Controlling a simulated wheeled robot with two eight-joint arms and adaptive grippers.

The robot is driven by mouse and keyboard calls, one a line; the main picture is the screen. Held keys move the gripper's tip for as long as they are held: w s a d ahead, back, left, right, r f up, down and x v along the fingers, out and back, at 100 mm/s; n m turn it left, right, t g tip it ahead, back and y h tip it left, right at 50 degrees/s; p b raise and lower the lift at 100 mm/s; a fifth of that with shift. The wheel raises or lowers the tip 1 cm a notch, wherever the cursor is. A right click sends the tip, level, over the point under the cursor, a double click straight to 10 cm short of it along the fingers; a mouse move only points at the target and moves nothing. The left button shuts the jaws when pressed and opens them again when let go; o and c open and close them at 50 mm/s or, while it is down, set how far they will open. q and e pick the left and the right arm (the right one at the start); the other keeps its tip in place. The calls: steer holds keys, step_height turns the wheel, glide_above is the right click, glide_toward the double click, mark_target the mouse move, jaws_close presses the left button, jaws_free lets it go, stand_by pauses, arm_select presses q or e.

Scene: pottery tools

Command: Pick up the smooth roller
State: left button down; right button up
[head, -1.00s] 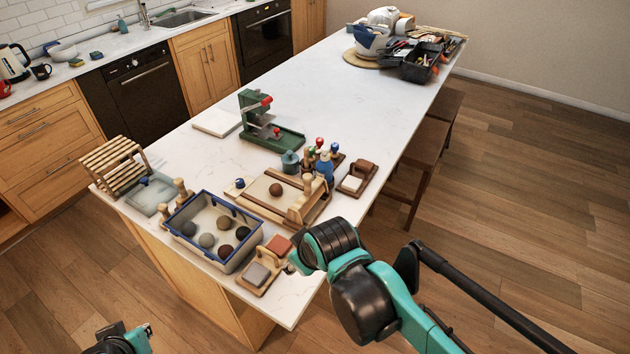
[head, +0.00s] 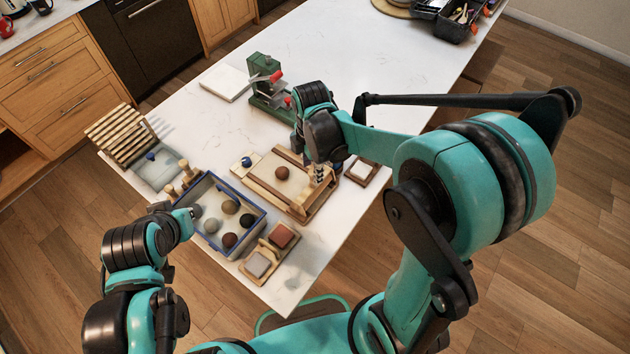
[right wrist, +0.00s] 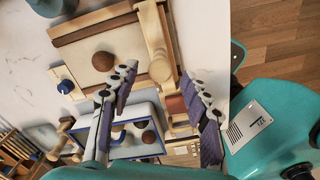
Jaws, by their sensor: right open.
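A pale wooden roller (right wrist: 155,40) lies across one end of the wooden clay board (right wrist: 82,30). I take it for the smooth roller; its surface is hard to judge. In the head view the roller (head: 309,197) is partly hidden by my right gripper (head: 319,172), which points down above it. In the right wrist view my right gripper (right wrist: 164,80) is open, its fingers on either side of the roller's near end, with nothing held. My left gripper (head: 184,222) is beside the blue-rimmed tray; its jaws are too unclear to judge.
The blue-rimmed tray (head: 258,238) holds several clay balls. A brown ball (head: 282,173) sits on the board. A green press (head: 266,92) stands behind, and small stamp blocks (head: 258,264) lie near the front edge. The far white countertop is mostly clear.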

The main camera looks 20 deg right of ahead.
step_height(320, 180, down, 5)
steer(key=shift+d+r+b, duration=0.15)
steer(key=shift+b, duration=0.2)
steer(key=shift+c, duration=0.3)
jaws_close()
